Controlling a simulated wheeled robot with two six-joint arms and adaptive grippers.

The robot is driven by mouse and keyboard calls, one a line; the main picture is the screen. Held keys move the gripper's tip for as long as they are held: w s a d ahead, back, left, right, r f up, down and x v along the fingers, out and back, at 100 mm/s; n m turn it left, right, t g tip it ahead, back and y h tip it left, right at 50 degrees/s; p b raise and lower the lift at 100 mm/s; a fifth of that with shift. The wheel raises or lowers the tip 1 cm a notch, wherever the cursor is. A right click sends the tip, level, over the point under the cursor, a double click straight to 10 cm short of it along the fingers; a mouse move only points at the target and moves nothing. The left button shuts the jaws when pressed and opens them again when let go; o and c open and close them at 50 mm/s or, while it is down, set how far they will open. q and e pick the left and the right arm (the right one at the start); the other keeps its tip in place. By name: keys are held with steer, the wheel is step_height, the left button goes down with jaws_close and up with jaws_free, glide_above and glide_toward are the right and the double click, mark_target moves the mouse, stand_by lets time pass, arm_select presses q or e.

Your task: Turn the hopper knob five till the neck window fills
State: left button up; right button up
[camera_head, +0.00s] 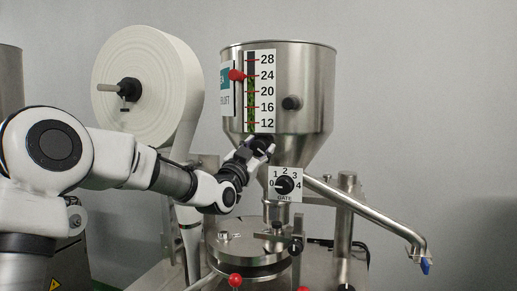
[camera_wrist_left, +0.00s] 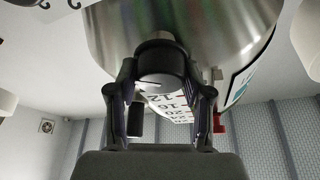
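The steel hopper (camera_head: 305,75) carries a number strip (camera_head: 266,90) from 12 to 28, with a red marker (camera_head: 236,75) close to 24. Beside the numbers, the narrow dark window (camera_head: 251,88) shows green low down; its exact level is hard to read. My left gripper (camera_wrist_left: 162,68) has its fingers on both sides of a round black knob (camera_wrist_left: 163,66) on a short shaft under the hopper, apparently touching it. In the head view this gripper (camera_head: 262,146) largely hides that knob. A gate dial (camera_head: 285,184) marked 0 to 4 sits below. My right gripper is not in view.
Another black knob (camera_head: 291,103) sticks out of the hopper's right side. A big white paper roll (camera_head: 150,85) stands at the left. A steel spout (camera_head: 365,213) slopes down to the right. Red-tipped levers (camera_head: 235,280) are in front.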

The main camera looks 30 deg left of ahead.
arm_select(q)
steer(key=shift+o, duration=0.7)
